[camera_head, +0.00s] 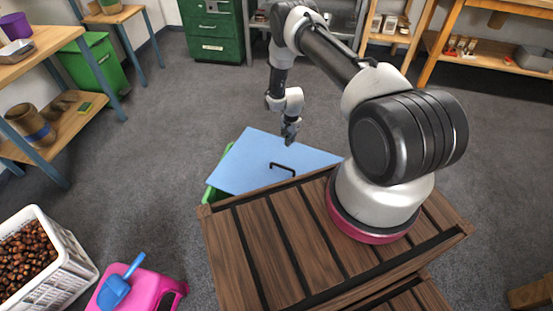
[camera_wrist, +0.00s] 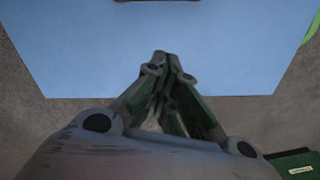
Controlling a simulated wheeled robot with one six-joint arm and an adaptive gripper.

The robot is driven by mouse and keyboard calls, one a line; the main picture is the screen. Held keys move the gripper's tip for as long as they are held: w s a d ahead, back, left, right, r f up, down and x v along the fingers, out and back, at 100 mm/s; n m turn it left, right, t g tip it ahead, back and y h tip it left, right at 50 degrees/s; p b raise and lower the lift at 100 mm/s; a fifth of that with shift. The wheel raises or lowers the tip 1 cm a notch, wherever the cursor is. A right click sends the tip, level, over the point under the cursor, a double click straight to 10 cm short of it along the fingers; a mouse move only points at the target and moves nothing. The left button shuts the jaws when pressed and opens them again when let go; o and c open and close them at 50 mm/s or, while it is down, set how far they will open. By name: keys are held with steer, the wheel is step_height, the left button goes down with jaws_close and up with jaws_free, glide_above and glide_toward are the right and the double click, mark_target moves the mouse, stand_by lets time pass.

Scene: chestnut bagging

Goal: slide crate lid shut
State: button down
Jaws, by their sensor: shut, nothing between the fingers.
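The crate lid (camera_head: 252,163) is a flat light-blue panel with a black bar handle (camera_head: 282,168) near its front edge. It lies over a green crate (camera_head: 212,193), of which only a strip shows at the left; the rest is hidden by the lid and my wooden deck. My gripper (camera_head: 289,139) is over the lid's far edge, shut and empty, pointing down. In the wrist view the gripper (camera_wrist: 163,62) shows with its fingertips together, above the blue lid (camera_wrist: 160,35). The handle (camera_wrist: 158,1) is cut off at the top there. I cannot tell whether the fingertips touch the lid.
A white basket of chestnuts (camera_head: 68,258) and a pink stool (camera_head: 150,288) with a blue scoop (camera_head: 118,287) stand at the lower left. A shelf (camera_head: 60,130) is at the left, a green cabinet (camera_head: 213,30) at the back. The grey floor around the crate is clear.

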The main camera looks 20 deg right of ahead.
glide_above(286, 164)
steer(key=w+d, duration=0.1)
steer(key=d, duration=0.1)
steer(key=shift+n, duration=0.4)
step_height(286, 164, down, 9)
steer(key=shift+w+d+f, duration=0.1)
steer(key=shift+w+f, duration=0.05)
steer(key=shift+s+a+f, duration=0.2)
steer(key=shift+s+a, duration=0.15)
steer(key=shift+a, duration=0.25)
steer(key=shift+s+a+f, duration=0.15)
steer(key=shift+s+a, duration=0.15)
steer(key=shift+a, duration=0.3)
steer(key=shift+s+a, duration=0.35)
steer(key=shift+a, duration=0.1)
steer(key=shift+a, duration=0.1)
